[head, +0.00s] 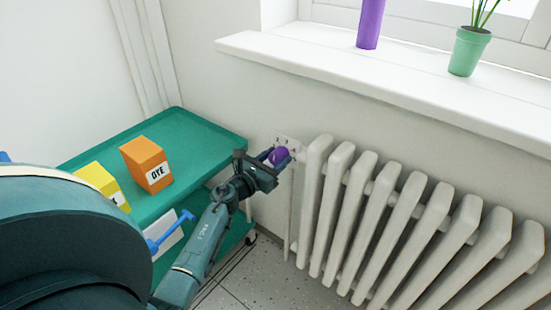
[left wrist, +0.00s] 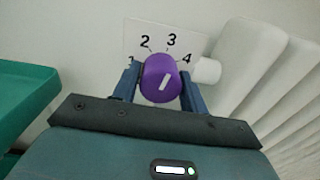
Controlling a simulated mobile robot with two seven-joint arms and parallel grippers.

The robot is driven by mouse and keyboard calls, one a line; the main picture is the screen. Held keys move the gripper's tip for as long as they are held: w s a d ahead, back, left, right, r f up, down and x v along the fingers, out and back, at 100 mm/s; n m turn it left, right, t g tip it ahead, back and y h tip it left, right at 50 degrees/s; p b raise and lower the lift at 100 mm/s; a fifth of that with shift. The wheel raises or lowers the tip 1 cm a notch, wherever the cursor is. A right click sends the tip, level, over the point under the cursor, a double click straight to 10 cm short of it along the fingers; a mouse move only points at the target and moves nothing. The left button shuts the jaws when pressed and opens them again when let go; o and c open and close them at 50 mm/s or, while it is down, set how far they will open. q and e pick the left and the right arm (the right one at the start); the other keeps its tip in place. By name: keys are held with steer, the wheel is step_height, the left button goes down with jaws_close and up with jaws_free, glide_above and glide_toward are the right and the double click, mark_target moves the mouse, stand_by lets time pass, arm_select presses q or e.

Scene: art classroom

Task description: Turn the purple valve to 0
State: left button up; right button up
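The purple valve (head: 279,155) sits at the left end of the white radiator, beside the wall. My left gripper (head: 268,160) is at the valve. In the left wrist view the valve (left wrist: 161,78) is between the two fingers of my left gripper (left wrist: 161,90), with no clear gap on either side. A white plate (left wrist: 133,36) behind the valve bears the numbers 1, 2, 3 and 4; no 0 shows. The white mark on the valve slants up and right, roughly between 3 and 4. My right gripper is not in view.
The white radiator (head: 405,225) stands right of the valve. A green cart (head: 205,140) stands left of it, with an orange dye box (head: 143,158) and a yellow box (head: 98,182) on top. A windowsill (head: 330,62) above holds a purple object (head: 370,22) and a plant pot (head: 468,52).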

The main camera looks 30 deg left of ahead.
arm_select(q)
steer(key=c, duration=0.5)
